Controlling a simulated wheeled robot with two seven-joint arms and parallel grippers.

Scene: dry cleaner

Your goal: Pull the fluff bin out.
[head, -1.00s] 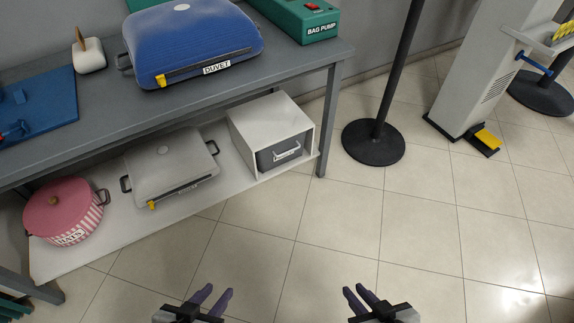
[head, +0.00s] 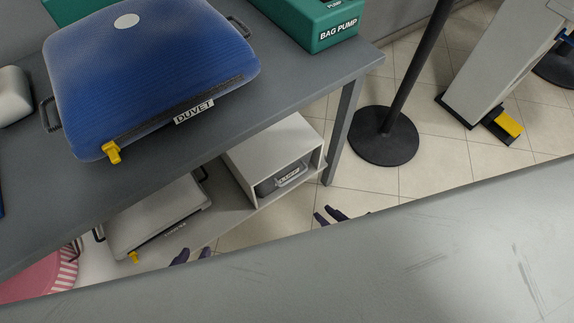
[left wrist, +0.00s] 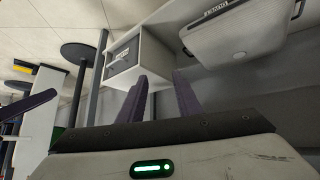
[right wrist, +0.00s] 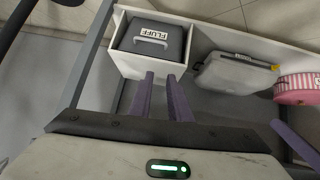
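The fluff bin (head: 268,188) is a dark grey box with a pale handle and a FLUFF label. It sits inside a white open-fronted housing (head: 262,150) on the shelf under the table. It also shows in the left wrist view (left wrist: 117,62) and, label upside down, in the right wrist view (right wrist: 172,50). My right gripper (head: 328,216) is open and empty, in front of the housing and apart from the handle; its fingers (right wrist: 161,82) point toward the bin. My left gripper (head: 190,257) is open and empty, further left, near the shelf's front; its fingers (left wrist: 158,78) are spread.
A grey case (head: 160,215) and a pink striped pot (head: 35,280) stand left on the shelf. A blue duvet case (head: 150,70) and green bag pump (head: 310,25) are on the table. A black post base (head: 383,137) stands right. A close grey surface hides the lower head view.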

